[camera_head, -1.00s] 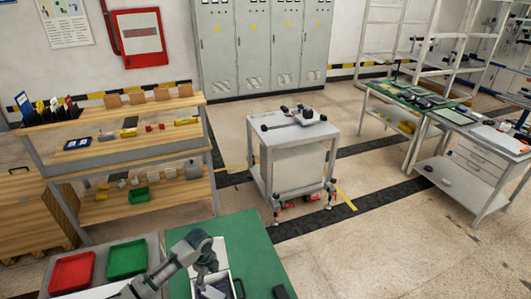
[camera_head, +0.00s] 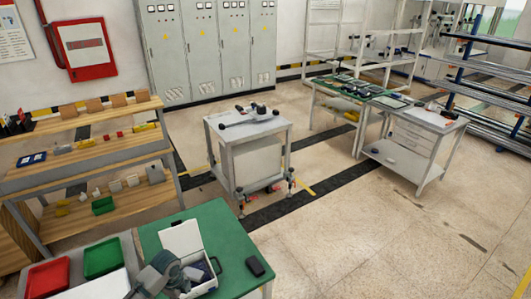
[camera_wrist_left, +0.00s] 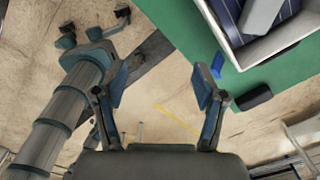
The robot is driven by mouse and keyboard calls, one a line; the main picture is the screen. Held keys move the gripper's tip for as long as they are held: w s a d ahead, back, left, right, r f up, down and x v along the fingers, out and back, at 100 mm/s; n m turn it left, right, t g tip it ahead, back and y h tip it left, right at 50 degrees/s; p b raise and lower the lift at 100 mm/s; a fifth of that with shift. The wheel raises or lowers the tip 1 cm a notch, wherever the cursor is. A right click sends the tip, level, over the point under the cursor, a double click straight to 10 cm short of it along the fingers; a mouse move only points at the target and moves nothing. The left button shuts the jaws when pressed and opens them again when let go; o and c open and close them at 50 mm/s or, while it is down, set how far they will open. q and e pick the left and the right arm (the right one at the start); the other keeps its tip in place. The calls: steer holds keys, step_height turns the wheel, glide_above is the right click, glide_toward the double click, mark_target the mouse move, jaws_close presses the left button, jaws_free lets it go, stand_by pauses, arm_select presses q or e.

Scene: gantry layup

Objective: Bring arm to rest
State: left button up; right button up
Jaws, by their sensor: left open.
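My left gripper (camera_wrist_left: 160,88) is open in the left wrist view. Its two fingers are apart, with nothing between them and floor beyond. In the head view my left arm comes in at the bottom left, and its end is over the front left of the green table (camera_head: 215,222), next to an open white case (camera_head: 183,238). The case also shows at the top right of the wrist view (camera_wrist_left: 282,43), apart from the fingers. My right gripper cannot be made out in the head view; a grey jointed part of mine seems to fill the left of the wrist view.
A black object (camera_head: 255,266) lies on the green table, right of the case. Red (camera_head: 47,278) and green (camera_head: 102,257) trays are to the left. A grey cart (camera_head: 248,150) stands beyond, with a wooden shelf unit (camera_head: 90,150) at left.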

arm_select(q)
steer(key=s+d+f+n+t+h, duration=0.2)
steer(key=s+d+f+n, duration=0.55)
steer(key=s+d, duration=0.55)
steer(key=s+a+r+n+t+y, duration=0.1)
steer(key=s+a+n, duration=0.2)
steer(key=s+n, duration=0.3)
steer(key=s+a+n+y, duration=0.1)
steer(key=s+a+n, duration=0.2)
steer(key=s+n, duration=0.35)
step_height(320, 180, down, 30)
steer(key=s+m+g+b, duration=0.1)
steer(key=s+b, duration=0.1)
steer(key=s, duration=0.1)
steer(key=s+a+f+g, duration=0.1)
steer(key=s+a+f, duration=0.1)
steer(key=s+f, duration=1.3)
steer(key=shift+s+a+m+b, duration=0.3)
steer(key=shift+s+b, duration=0.1)
steer(key=shift+s, duration=0.4)
arm_select(e)
step_height(320, 180, down, 3)
steer(key=shift+s+r, duration=0.1)
steer(key=shift+s, duration=0.05)
